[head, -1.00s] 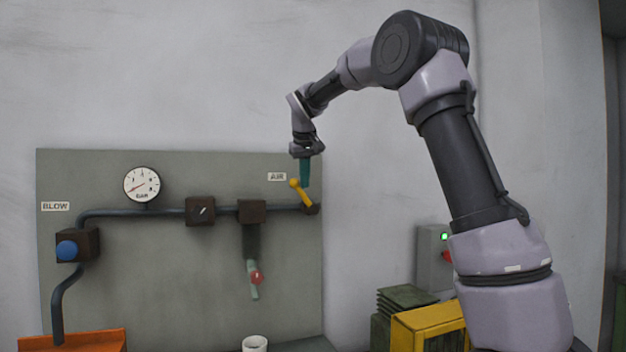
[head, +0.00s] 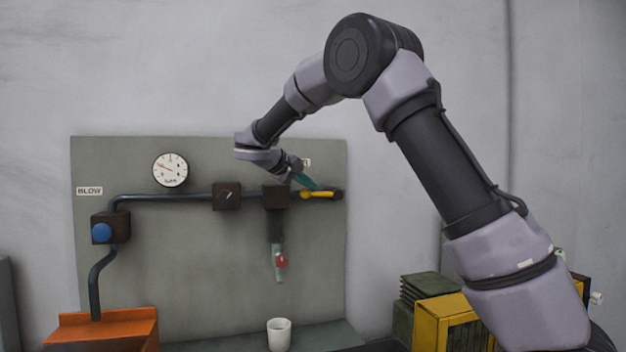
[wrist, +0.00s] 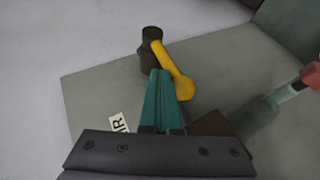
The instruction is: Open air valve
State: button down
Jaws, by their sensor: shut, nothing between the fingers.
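The yellow air valve lever (head: 320,194) lies about level, in line with the dark pipe, at the right end of the panel. The AIR label (head: 307,162) is mostly hidden behind my wrist.
The grey panel (head: 180,270) carries a pressure gauge (head: 170,169), a blue BLOW button (head: 101,233) and a red-knobbed drain (head: 281,261). A white cup (head: 279,334) stands below. An orange box (head: 105,328) is at lower left, a yellow crate (head: 440,320) at lower right.

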jog(key=shift+a+f, duration=0.1)
jog(key=shift+f, duration=0.35)
jog(key=shift+s+f, duration=0.1)
jog(key=shift+f, duration=0.1)
